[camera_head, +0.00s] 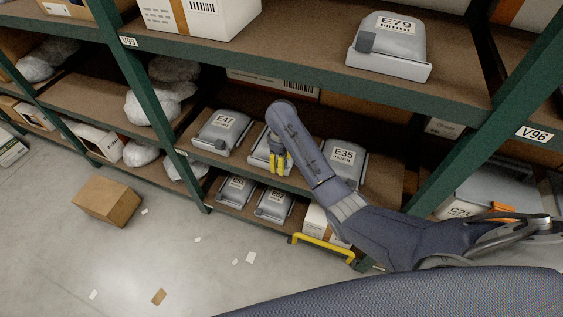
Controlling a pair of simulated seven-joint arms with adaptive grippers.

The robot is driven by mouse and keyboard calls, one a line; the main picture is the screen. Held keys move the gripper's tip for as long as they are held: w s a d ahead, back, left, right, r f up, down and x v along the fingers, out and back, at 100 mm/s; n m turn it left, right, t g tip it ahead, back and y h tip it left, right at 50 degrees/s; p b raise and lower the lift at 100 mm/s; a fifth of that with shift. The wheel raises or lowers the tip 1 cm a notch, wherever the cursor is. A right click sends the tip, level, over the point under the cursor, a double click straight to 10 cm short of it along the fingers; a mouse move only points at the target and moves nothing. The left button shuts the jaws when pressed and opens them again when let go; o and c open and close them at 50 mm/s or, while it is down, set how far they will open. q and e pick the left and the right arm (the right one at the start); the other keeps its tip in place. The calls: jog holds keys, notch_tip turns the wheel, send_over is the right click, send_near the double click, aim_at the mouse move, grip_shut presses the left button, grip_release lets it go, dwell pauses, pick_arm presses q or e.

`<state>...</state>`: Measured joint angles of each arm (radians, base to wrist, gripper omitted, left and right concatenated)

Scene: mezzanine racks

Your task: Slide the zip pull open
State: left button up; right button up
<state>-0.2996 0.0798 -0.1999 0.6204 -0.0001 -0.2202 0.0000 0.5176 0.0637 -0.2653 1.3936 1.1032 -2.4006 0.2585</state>
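Several grey pouches with printed labels lie in trays on the rack shelves, and I cannot make out a zip pull on any of them. On the middle shelf are the E47 pouch (222,130), a partly hidden pouch (259,151) and the E35 pouch (344,158). My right arm reaches in from the right. Its yellow-fingered gripper (279,163) points down at the partly hidden pouch, and its arm covers much of it. I cannot tell whether the fingers touch it or are closed. My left gripper is not in view.
The E79 pouch (388,38) sits on the upper shelf above my arm. Green rack posts (150,92) stand either side. A yellow bar (322,246) is low under my arm. A cardboard box (106,203) and paper scraps lie on the otherwise open floor.

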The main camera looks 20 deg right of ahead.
jog(key=shift+c, duration=0.5)
grip_shut()
